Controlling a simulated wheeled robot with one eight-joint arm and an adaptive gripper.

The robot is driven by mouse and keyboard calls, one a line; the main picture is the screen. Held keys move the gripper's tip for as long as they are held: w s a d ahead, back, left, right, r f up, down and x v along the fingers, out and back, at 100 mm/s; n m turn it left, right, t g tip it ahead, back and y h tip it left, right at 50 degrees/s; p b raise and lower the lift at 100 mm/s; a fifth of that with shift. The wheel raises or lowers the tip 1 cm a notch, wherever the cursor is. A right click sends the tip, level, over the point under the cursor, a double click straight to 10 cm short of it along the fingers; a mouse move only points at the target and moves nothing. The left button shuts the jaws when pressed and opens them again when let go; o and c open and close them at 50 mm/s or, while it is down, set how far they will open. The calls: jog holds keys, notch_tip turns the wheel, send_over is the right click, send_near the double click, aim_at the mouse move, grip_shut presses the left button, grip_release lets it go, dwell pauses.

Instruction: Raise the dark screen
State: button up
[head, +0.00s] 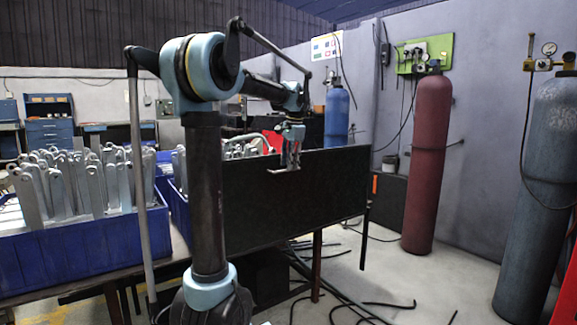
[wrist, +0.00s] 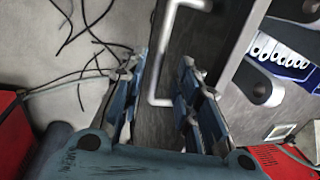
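The dark screen (head: 320,205) is a wide black upright panel at the middle of the head view, standing beside the bins. My gripper (head: 289,158) is at its upper edge, pointing down. In the wrist view, the fingers of my gripper (wrist: 163,64) are spread apart. A pale bent bar handle (wrist: 161,52) shows between them, in front of a dark surface (wrist: 205,42) that looks like the screen. I cannot tell whether either finger touches the bar. A short pale bar (head: 283,170) also shows just under the gripper in the head view.
Blue bins (head: 75,258) full of galvanized brackets (head: 65,190) stand on a table at left. A red gas cylinder (head: 427,165) and a grey one (head: 540,190) stand at right. Black cables (head: 335,285) lie on the floor below the screen.

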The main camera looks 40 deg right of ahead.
notch_tip(320, 180, up, 11)
jog(key=s, duration=0.2)
jog(key=shift+f, duration=0.15)
dwell(0.5)
